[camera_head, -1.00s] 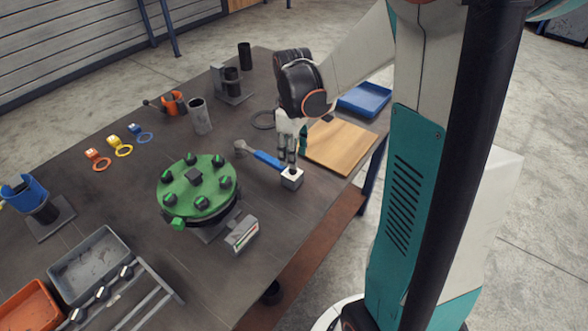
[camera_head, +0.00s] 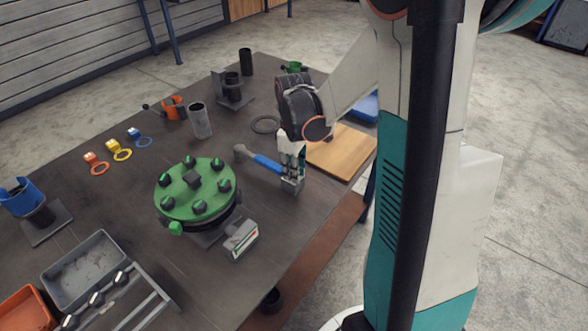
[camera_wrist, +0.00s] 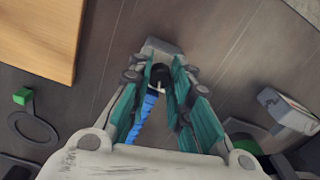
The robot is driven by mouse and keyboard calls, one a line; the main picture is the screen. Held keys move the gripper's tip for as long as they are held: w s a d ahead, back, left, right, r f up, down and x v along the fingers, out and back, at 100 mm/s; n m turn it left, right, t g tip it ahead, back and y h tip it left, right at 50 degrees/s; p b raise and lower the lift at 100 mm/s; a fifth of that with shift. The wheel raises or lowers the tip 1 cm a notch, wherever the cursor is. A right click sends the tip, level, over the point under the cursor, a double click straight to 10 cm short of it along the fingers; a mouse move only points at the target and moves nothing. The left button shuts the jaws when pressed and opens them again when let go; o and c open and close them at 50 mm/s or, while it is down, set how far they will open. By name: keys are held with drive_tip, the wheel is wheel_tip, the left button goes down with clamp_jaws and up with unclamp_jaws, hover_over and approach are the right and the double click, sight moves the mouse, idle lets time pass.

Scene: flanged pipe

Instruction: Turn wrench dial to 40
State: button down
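The wrench has a blue handle (camera_head: 268,164) and a grey head (camera_head: 240,152), and lies on the dark table. At its near end is a grey box (camera_head: 292,187) with a black dial (camera_wrist: 160,76) on it. The dial's number is too small to read. My gripper (camera_head: 291,177) points down at the box and hides part of it. In the wrist view, its two teal fingers (camera_wrist: 157,72) are apart, one on each side of the dial, with the blue handle between them. I cannot tell whether they touch the dial.
A green flange (camera_head: 195,190) with several dark knobs stands left of the wrench, with a small grey gauge (camera_head: 241,240) beside it. A wooden board (camera_head: 341,152) lies right of my gripper. A dark ring (camera_head: 265,124) lies behind the wrench. The table's front edge is close.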

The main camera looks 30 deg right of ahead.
drive_tip(key=m, duration=0.4)
drive_tip(key=shift+m, duration=0.4)
drive_tip(key=c, duration=1.4)
unclamp_jaws()
drive_tip(key=shift+c, duration=0.2)
wheel_tip(320, 180, up, 12)
